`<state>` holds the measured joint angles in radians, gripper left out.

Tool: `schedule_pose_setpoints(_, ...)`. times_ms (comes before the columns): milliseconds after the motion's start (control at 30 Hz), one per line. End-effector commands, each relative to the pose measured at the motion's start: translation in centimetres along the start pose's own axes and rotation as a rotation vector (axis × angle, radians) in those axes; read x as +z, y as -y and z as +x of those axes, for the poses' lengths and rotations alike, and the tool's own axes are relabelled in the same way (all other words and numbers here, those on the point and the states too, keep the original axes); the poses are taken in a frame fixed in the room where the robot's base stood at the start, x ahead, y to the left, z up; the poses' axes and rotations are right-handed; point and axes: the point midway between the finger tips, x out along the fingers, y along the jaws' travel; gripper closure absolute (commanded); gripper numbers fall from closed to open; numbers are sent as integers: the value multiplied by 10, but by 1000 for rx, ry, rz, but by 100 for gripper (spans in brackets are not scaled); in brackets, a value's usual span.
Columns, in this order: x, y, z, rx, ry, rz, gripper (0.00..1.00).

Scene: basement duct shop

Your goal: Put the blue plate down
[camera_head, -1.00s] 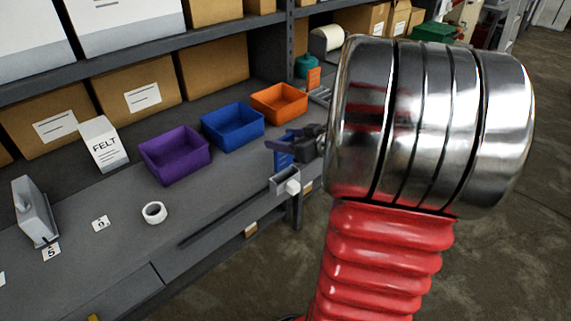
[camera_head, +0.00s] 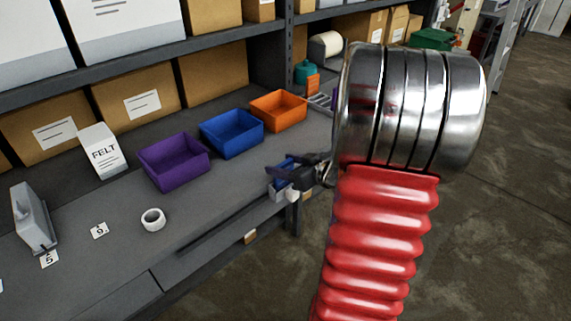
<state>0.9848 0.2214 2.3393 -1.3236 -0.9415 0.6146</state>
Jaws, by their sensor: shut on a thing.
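The blue plate (camera_head: 284,162) shows only as a small blue piece at my gripper (camera_head: 280,176), near the front edge of the grey workbench (camera_head: 215,205). My gripper is dark and shut on the plate. Most of the plate is hidden by the gripper's dark parts. The gripper is right in front of a grey fitting with a white knob (camera_head: 292,196) at the bench edge. I cannot tell whether the plate touches the bench or that fitting.
Purple (camera_head: 174,163), blue (camera_head: 232,134) and orange (camera_head: 279,111) bins stand on the bench. A white tape roll (camera_head: 153,220), a FELT box (camera_head: 103,151) and a grey device (camera_head: 33,219) are to the left. Shelving (camera_head: 215,38) rises behind. My red and chrome arm covers the right.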

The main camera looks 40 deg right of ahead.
Motion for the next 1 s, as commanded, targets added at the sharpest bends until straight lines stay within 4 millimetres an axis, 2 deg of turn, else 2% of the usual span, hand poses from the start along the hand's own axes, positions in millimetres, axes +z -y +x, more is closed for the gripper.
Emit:
schedule_pose_setpoints(367, 2, 0, 1, -1, -1, 0, 79)
schedule_pose_setpoints(400, 3, 0, 2, 0, -1, 0, 45)
schedule_pose_setpoints(667, 2, 0, 2, -1, -1, -1, 27)
schedule_pose_setpoints(1000, 0, 0, 1, -1, -1, -2, 27)
